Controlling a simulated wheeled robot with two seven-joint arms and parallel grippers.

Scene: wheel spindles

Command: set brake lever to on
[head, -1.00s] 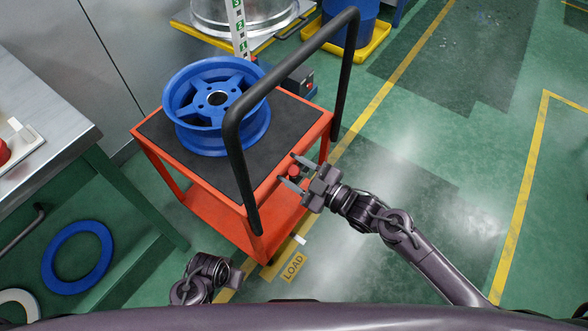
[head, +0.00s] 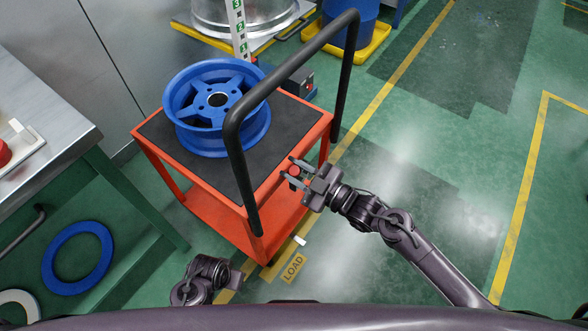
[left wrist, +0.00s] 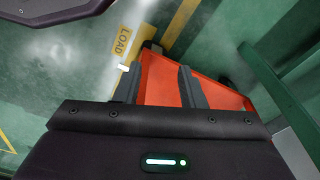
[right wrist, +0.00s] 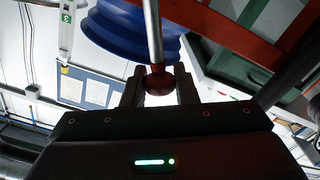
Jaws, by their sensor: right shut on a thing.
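The brake lever shows as a red ball knob (head: 293,171) at the near right side of the orange cart (head: 205,205). In the right wrist view it is a grey rod (right wrist: 153,35) ending in the dark red knob (right wrist: 158,82). My right gripper (head: 288,173) is shut on the knob, with one finger on each side (right wrist: 159,88). The lever's pivot and any on/off marks cannot be made out. My left gripper (left wrist: 159,82) is open and empty, low near the cart, with the orange surface beyond its fingers.
A blue wheel (head: 213,103) lies on the cart's dark top. The cart's black push handle (head: 290,70) arches close to my right gripper. A steel-topped bench (head: 45,120) stands at the left. Open green floor (head: 430,150) lies to the right.

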